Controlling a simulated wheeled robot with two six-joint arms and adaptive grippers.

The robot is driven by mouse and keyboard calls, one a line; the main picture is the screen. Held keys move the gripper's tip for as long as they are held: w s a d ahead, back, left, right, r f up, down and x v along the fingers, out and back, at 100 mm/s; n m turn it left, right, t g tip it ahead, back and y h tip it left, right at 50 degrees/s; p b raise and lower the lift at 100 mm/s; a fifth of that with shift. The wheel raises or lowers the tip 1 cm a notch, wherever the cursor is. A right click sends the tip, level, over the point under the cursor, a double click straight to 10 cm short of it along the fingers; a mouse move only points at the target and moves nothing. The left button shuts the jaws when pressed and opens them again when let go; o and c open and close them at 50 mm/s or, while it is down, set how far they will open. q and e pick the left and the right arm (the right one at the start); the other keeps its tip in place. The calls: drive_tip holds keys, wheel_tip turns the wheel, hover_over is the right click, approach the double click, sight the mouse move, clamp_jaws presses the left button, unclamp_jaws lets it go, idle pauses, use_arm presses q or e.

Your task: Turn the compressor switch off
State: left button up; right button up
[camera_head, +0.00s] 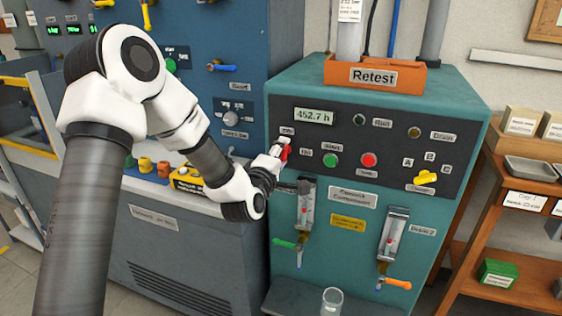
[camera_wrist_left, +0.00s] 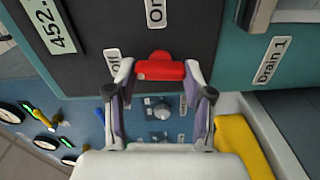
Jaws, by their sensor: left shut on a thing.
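The compressor switch is a red handle (camera_head: 284,154) at the left of the dark panel on the teal cabinet (camera_head: 350,216). My left gripper (camera_head: 277,154) is at it, and the wrist and fingers partly hide it. In the left wrist view the red handle (camera_wrist_left: 162,67) lies crosswise between the two fingertips of my left gripper (camera_wrist_left: 160,72), which is shut on it. In that view an "On" label (camera_wrist_left: 155,12) is above the handle and a partly hidden "Off" label (camera_wrist_left: 113,61) is to its left. My right gripper is not in view.
Green (camera_head: 330,160) and red (camera_head: 368,160) buttons and a yellow selector (camera_head: 425,178) are on the same panel. Below are two gauges, one with a green lever (camera_head: 285,243), one with an orange lever (camera_head: 397,283). A glass (camera_head: 333,301) stands in front.

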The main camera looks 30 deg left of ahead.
use_arm(q)
drive_tip(key=shift+f+n+b, duration=0.1)
drive_tip(key=shift+n+b, duration=0.25)
drive_tip(key=shift+n, duration=0.25)
drive_tip(key=o, duration=1.2)
drive_tip(key=shift+c, duration=0.2)
drive_tip(key=v, duration=0.7)
drive_tip(key=shift+s, duration=0.25)
